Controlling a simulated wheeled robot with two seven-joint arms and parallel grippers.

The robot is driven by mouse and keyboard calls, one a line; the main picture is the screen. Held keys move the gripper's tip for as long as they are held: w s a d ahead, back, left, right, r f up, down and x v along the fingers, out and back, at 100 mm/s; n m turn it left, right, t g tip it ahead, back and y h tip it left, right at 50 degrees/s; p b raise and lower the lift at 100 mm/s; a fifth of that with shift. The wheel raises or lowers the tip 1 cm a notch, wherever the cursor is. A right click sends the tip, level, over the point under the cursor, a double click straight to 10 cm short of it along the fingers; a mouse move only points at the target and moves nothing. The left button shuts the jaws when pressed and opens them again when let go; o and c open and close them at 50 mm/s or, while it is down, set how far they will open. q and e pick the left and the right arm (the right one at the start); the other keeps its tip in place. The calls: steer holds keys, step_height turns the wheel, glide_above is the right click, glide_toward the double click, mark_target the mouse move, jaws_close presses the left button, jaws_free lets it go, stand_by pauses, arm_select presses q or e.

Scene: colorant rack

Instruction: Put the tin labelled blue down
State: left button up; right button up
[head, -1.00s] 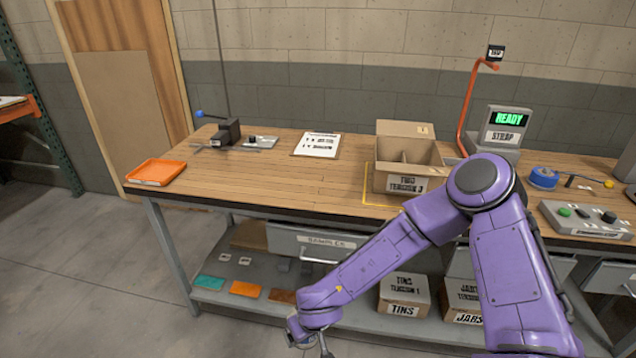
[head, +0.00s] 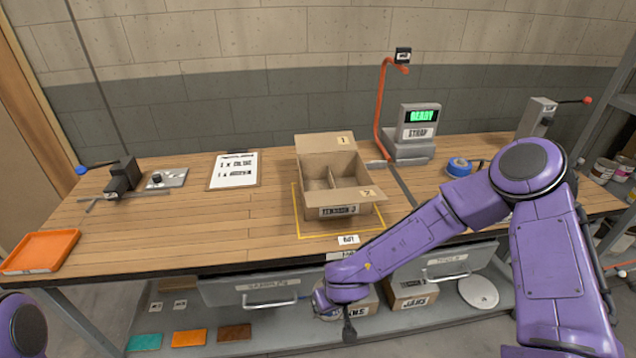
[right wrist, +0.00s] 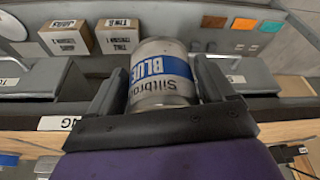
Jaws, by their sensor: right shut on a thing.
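The tin labelled BLUE (right wrist: 160,72) is silver with a blue band and shows in the right wrist view. My right gripper (right wrist: 158,88) is shut on it, with a dark finger on each side. In the head view my right gripper (head: 338,318) hangs low in front of the bench's front edge; the tin is hard to make out there. An open cardboard box (head: 340,211) with a divider stands on the bench, inside a yellow outline. My left gripper is out of view.
Drawers (head: 250,290) and a lower shelf with boxes lie below.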

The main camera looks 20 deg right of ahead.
steer(key=shift+w+a+f, duration=0.25)
steer(key=shift+w+a, duration=0.15)
steer(key=shift+w, duration=0.15)
steer(key=shift+w+a+f, duration=0.25)
steer(key=shift+w+a, duration=0.15)
steer(key=shift+w, duration=0.15)
steer(key=shift+a, duration=0.5)
steer(key=shift+s+a+r, duration=0.1)
steer(key=shift+s+a, duration=0.05)
steer(key=shift+a, duration=0.1)
steer(key=shift+s+f, duration=0.1)
steer(key=shift+f, duration=0.1)
